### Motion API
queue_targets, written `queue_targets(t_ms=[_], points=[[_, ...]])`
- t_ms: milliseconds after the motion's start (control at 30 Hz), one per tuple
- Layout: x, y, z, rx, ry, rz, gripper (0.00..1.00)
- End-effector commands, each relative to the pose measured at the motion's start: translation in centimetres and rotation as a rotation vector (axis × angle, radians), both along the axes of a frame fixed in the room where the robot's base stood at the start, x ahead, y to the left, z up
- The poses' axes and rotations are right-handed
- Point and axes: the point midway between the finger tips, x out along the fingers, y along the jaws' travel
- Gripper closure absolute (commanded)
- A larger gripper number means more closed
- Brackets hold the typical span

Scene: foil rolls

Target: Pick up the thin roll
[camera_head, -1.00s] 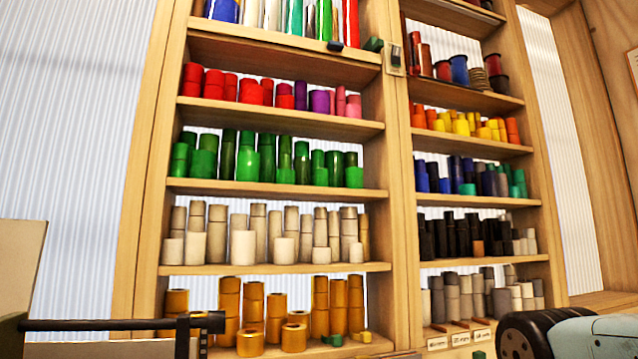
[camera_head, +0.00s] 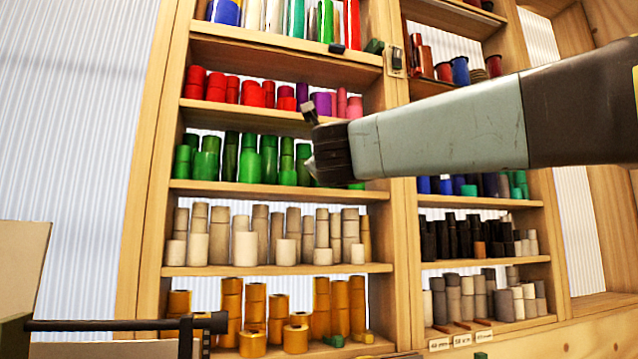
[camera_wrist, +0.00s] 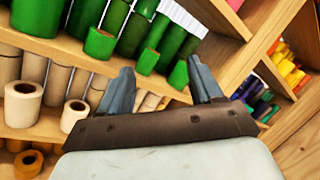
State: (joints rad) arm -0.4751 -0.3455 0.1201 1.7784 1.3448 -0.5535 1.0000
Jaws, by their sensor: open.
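Several foil rolls of differing thickness stand on the shelves; I cannot tell which one is the thin roll. Green rolls (camera_head: 249,165) stand in a row on a middle shelf. In the wrist view, slim green rolls (camera_wrist: 148,61) show beyond and between my fingers. My gripper (camera_head: 310,139) is in front of the right end of the green row and hides some rolls there. In the wrist view my gripper (camera_wrist: 160,72) has its two fingers spread, with nothing held between them.
Red and pink rolls (camera_head: 250,92) stand one shelf above, beige rolls (camera_head: 245,247) one shelf below and orange rolls (camera_head: 252,344) lower still. A wooden upright (camera_head: 402,240) divides this bay from the right one. Shelf boards (camera_head: 280,190) limit room above and below.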

Motion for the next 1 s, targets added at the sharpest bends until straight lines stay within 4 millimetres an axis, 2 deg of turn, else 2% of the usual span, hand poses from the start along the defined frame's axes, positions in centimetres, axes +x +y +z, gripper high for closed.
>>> queue_targets(t_ms=[100, 200, 333, 533, 833, 1000], points=[[0.4, 1.0, 1.1, 0.312, 0.055, -0.039, 0.35], [0.3, 1.6, 0.9, 0.513, 0.108, -0.078, 0.35], [0.1, 2.2, 0.3, 0.675, 0.162, -0.116, 0.35], [1.0, 2.3, -0.1, 0.746, 0.189, -0.14, 0.35], [6.0, 1.3, -0.1, 0.743, 0.187, -0.138, 0.35], [7.9, 1.0, 0.0, 0.742, 0.187, -0.137, 0.35]])
